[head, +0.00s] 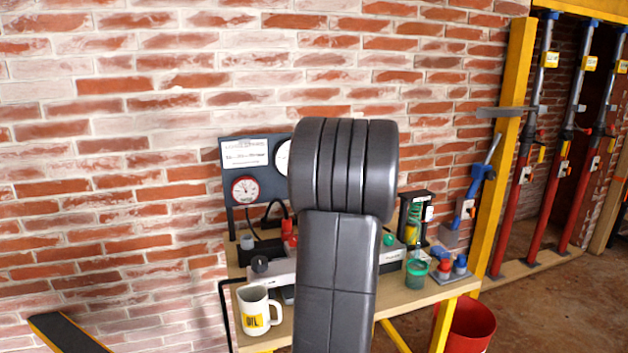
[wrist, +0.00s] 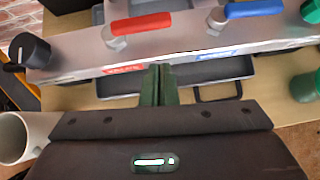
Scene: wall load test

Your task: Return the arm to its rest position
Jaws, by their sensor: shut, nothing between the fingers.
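My arm stands folded in the middle of the head view and hides the centre of the workbench (head: 420,300); my gripper is not visible there. In the wrist view my gripper (wrist: 160,68) is shut, its two dark green fingers together with nothing between them. The fingers point at the front of a grey metal manifold (wrist: 185,45). A red lever (wrist: 140,23) and a blue lever (wrist: 254,9) sit on the manifold beyond the fingertips. I cannot tell whether the fingertips touch it.
A white mug (head: 257,311) stands at the bench's left front. A gauge panel (head: 240,150) rises behind. A green-lidded jar (head: 416,272) is at the right. A red bucket (head: 470,325) is on the floor. Red props (head: 522,185) stand by a yellow post (head: 508,130).

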